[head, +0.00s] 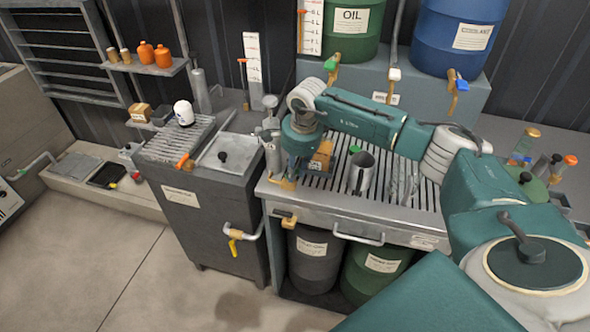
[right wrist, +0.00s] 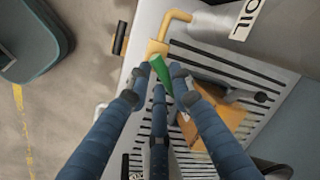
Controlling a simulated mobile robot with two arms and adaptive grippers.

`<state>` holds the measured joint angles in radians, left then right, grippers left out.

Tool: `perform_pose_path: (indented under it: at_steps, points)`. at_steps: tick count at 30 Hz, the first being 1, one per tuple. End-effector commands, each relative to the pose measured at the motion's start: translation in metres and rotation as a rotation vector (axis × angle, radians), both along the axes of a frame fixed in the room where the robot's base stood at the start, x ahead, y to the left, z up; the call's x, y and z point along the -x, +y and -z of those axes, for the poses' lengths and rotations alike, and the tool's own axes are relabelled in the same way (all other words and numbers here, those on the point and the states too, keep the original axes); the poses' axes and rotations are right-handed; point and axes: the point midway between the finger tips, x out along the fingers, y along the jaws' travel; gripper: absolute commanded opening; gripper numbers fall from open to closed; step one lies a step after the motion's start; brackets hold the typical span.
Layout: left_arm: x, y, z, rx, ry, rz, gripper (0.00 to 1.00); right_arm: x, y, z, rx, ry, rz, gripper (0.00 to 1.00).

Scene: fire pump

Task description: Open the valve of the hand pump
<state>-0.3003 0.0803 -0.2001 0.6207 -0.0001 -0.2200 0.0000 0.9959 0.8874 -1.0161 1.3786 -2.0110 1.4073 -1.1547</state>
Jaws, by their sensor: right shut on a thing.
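My right gripper (head: 291,181) reaches down at the left end of the slatted bench, beside grey pump-like fittings (head: 271,135). In the right wrist view its blue fingers (right wrist: 160,82) are closed around a green valve lever (right wrist: 161,69). The lever adjoins a yellow valve body (right wrist: 155,48) with a bent yellow pipe (right wrist: 177,22). In the head view the gripper and wrist hide the lever. How far the lever is turned is hard to tell. My left gripper is in neither view.
An orange-brown box (right wrist: 220,122) lies close beside the fingers; it shows in the head view (head: 321,155) too. A metal jug (head: 362,173) stands on the slatted bench (head: 400,205). An oil drum (head: 350,47) and blue drum (head: 458,35) stand behind. The floor (head: 110,260) at left is clear.

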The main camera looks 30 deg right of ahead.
Motion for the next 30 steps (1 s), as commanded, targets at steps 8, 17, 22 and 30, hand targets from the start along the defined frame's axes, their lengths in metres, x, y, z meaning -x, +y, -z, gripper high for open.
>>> perform_pose_path:
  at_steps: [8, 17, 22, 30]
  points:
    - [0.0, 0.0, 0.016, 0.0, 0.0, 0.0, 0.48, -0.002, -0.001, 0.003, 0.0, -0.001, -0.091, 0.0]
    - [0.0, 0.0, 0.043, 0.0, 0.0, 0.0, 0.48, -0.006, -0.003, 0.004, -0.001, -0.003, -0.32, 0.0]
    - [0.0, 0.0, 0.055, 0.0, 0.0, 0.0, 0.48, -0.008, -0.004, 0.003, 0.0, -0.002, -0.46, 0.0]
    - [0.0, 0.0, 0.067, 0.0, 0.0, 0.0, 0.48, -0.011, -0.004, 0.001, -0.001, -0.002, -0.634, 0.0]
